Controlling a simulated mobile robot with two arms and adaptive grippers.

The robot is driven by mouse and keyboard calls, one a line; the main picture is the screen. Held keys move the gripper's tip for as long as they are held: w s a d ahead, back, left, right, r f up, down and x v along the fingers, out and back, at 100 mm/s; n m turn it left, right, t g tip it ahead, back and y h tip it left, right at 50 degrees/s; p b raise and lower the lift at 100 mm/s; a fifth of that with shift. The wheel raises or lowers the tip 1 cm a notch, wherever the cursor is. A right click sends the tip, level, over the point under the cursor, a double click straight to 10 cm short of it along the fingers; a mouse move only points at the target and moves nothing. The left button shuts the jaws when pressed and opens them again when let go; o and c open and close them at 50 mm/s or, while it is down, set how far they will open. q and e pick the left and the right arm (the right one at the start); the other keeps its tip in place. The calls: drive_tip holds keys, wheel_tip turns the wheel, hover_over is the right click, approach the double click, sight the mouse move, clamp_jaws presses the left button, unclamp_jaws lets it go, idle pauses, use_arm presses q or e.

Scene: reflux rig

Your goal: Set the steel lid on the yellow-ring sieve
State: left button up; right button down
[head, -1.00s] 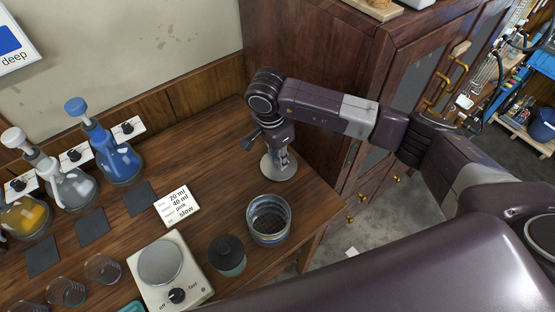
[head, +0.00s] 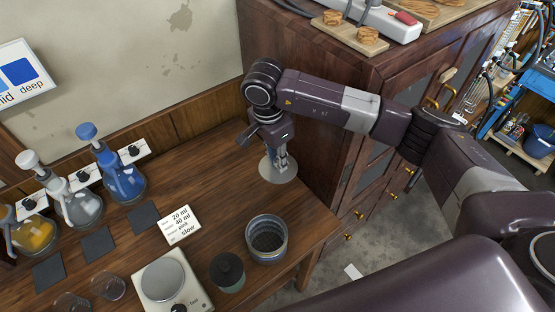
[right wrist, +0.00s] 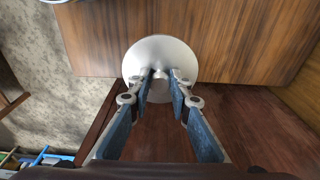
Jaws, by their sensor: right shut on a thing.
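The steel lid (head: 270,174) is a flat pale disc near the back right of the table in the head view. My right gripper (head: 281,160) is shut on the top of it. The lid looks level and seems to be off the wood. In the right wrist view the lid (right wrist: 160,45) lies beyond my right gripper's fingertips (right wrist: 160,78). The sieve (head: 267,252) is an open round metal can with dark mesh inside, in front of the lid. I cannot make out a yellow ring on it. My left gripper is out of view.
A dark-topped jar (head: 228,270) stands close left of the sieve. A wooden cabinet (head: 335,110) rises right behind the lid.

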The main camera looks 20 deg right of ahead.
drive_tip(key=shift+r+p, duration=0.65)
drive_tip(key=shift+r, duration=1.35)
